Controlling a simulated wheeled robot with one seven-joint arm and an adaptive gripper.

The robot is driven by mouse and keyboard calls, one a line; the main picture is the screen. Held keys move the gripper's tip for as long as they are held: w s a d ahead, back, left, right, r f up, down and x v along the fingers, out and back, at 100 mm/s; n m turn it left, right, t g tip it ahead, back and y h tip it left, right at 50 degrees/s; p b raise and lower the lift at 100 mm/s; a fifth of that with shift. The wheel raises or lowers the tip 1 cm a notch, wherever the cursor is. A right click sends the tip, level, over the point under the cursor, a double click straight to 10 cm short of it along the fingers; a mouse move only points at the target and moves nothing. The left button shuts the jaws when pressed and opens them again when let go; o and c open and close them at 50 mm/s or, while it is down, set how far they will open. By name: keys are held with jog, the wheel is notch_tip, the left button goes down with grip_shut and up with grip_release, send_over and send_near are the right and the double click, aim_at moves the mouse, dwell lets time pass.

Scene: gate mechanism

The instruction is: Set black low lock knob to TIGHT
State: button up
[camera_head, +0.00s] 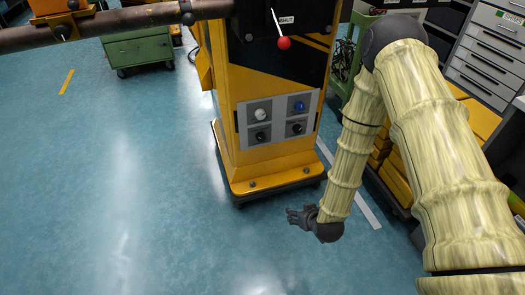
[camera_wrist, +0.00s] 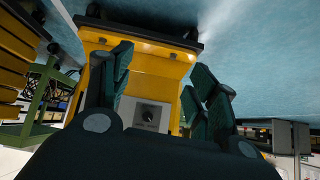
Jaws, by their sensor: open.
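A grey panel (camera_head: 280,119) on the yellow gate cabinet carries a white knob (camera_head: 262,114) at upper left, a blue knob (camera_head: 299,106) at upper right, and black low knobs at left (camera_head: 261,136) and right (camera_head: 297,128). Their labels are too small to read. My gripper (camera_head: 300,217) is open and empty, low in front of the cabinet and apart from the panel. In the wrist view, the open fingers (camera_wrist: 160,90) frame a dark knob (camera_wrist: 148,115) on a grey plate; I cannot tell which low knob it is. The other knobs are hidden there.
Above the panel are a red-tipped lever (camera_head: 284,43) and a SHUT label (camera_head: 286,20). The gate's brown pipe (camera_head: 120,20) runs to the left. A green cabinet (camera_head: 138,50) stands behind it. Yellow boxes and drawers (camera_head: 492,55) crowd the right.

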jog(key=w+a+f+n+t+y+b, duration=0.1)
jog(key=w+a+t+b, duration=0.15)
jog(key=w+b, duration=0.45)
jog(key=w+a+f+n+t+y+b, duration=0.1)
jog(key=w+a+t+b, duration=0.2)
jog(key=w, duration=0.6)
jog(key=n+t+y+b, duration=0.2)
jog(key=t+b, duration=0.1)
jog(key=b, duration=0.7)
send_near(262, 138)
jog(key=b+x, duration=0.4)
jog(key=x, duration=0.3)
jog(key=shift+a+f, duration=0.15)
jog(key=shift+f, duration=0.05)
jog(key=shift+b+x, duration=0.35)
jog(key=shift+x, duration=0.65)
jog(key=shift+r, duration=0.1)
jog(key=shift+c, duration=0.3)
jog(key=c, duration=0.9)
